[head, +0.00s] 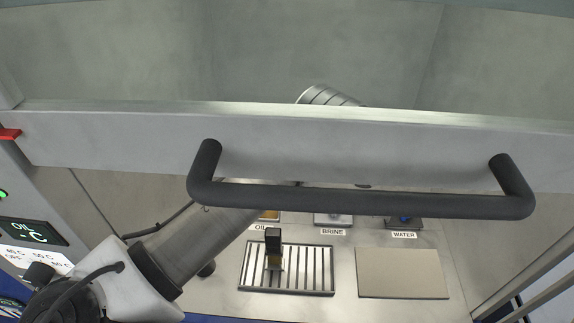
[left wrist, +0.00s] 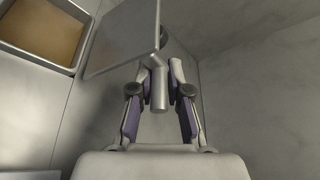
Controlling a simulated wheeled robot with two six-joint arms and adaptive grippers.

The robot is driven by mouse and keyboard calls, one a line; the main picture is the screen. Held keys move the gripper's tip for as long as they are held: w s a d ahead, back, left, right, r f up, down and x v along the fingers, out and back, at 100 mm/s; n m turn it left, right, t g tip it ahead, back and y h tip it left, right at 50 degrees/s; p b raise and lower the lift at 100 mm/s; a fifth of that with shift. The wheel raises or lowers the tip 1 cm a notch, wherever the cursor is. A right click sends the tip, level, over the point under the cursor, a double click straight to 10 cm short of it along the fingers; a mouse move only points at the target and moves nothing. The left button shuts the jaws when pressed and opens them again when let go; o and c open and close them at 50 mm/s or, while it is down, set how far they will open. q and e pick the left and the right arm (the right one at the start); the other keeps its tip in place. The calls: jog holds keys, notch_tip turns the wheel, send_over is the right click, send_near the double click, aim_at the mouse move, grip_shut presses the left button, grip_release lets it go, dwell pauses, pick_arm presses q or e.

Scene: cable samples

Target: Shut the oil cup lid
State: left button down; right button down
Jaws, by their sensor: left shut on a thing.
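In the left wrist view the oil cup (left wrist: 38,62) is at the upper left, a square metal cup with brown oil inside. Its grey lid (left wrist: 118,42) stands raised at the cup's right side, so the cup is open. My left gripper (left wrist: 160,76) has its fingers on either side of a round grey rod handle (left wrist: 159,98) at the lid's edge and is shut on it. In the head view a sliver of the oil cup (head: 268,215) shows above the OIL label. My left arm reaches up behind the sash there, and its gripper is hidden. My right gripper is out of view.
A raised sash with a black bar handle (head: 360,202) crosses the head view. Behind it are the brine cup (head: 333,220), the water cup (head: 404,224), a slotted metal rack (head: 310,270) bearing a dark upright piece (head: 273,243), and a bare beige mat (head: 402,273).

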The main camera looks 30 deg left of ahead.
pick_arm(q)
jog(key=shift+s+f, duration=0.2)
jog(key=shift+s+d+n+b, duration=0.3)
jog(key=shift+n+b, duration=0.2)
jog(key=shift+b, duration=0.55)
jog(key=shift+s+d+r+n+y+b, duration=0.25)
jog(key=shift+s+n+y+b, duration=0.2)
jog(key=shift+b, duration=0.3)
jog(key=shift+s+d+r+b, duration=0.25)
jog(key=shift+s+b, duration=0.2)
jog(key=shift+b, duration=0.15)
jog(key=shift+s+d+r+b, duration=0.2)
jog(key=shift+s+b, duration=0.25)
jog(key=shift+b, duration=0.15)
jog(key=shift+r, duration=0.15)
